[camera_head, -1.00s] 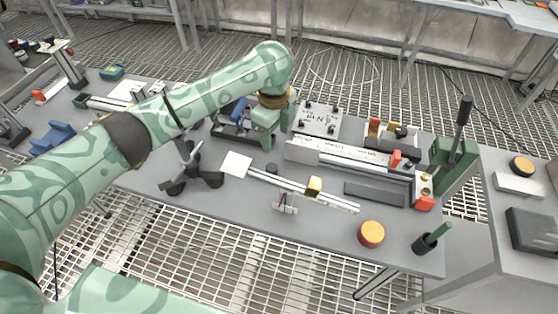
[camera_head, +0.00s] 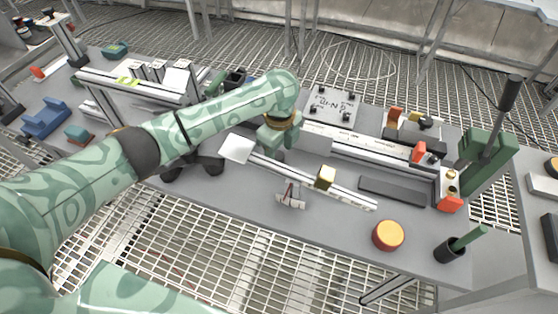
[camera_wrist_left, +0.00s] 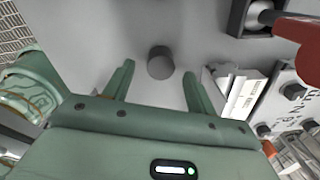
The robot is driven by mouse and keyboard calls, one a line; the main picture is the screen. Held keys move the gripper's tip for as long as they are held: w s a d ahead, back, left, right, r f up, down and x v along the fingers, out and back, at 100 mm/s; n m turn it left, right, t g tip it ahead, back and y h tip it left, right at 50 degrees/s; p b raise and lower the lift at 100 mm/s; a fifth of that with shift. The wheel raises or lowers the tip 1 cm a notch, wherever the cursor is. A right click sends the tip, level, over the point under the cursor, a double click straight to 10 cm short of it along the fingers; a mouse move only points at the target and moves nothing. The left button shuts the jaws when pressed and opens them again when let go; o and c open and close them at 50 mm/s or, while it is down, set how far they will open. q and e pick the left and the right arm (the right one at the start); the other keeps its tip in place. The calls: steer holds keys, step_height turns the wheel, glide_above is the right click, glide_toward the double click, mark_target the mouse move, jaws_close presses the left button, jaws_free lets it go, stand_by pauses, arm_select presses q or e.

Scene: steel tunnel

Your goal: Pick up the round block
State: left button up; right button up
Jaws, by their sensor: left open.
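My left gripper (camera_head: 279,148) is open, pointing down over the middle of the grey table. In the left wrist view its fingers (camera_wrist_left: 157,80) are apart, with a short dark grey round block (camera_wrist_left: 160,63) just beyond and between the tips, not held. I cannot make out that grey block in the head view, where the arm and gripper may cover it. Another round block, orange with a yellow top (camera_head: 388,235), lies at the table's front right, well away from the gripper. My right gripper is not in view.
A green lever press (camera_head: 487,150) stands at the right end, near a dark cup (camera_head: 449,249).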

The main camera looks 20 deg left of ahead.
mark_target(279, 156)
arm_select(q)
step_height(279, 156, down, 3)
steer(key=shift+r+b, duration=0.15)
steer(key=shift+b, duration=0.25)
steer(key=shift+r, duration=0.2)
steer(key=c, duration=1.1)
step_height(279, 156, up, 10)
steer(key=p, duration=0.5)
steer(key=shift+p, duration=0.4)
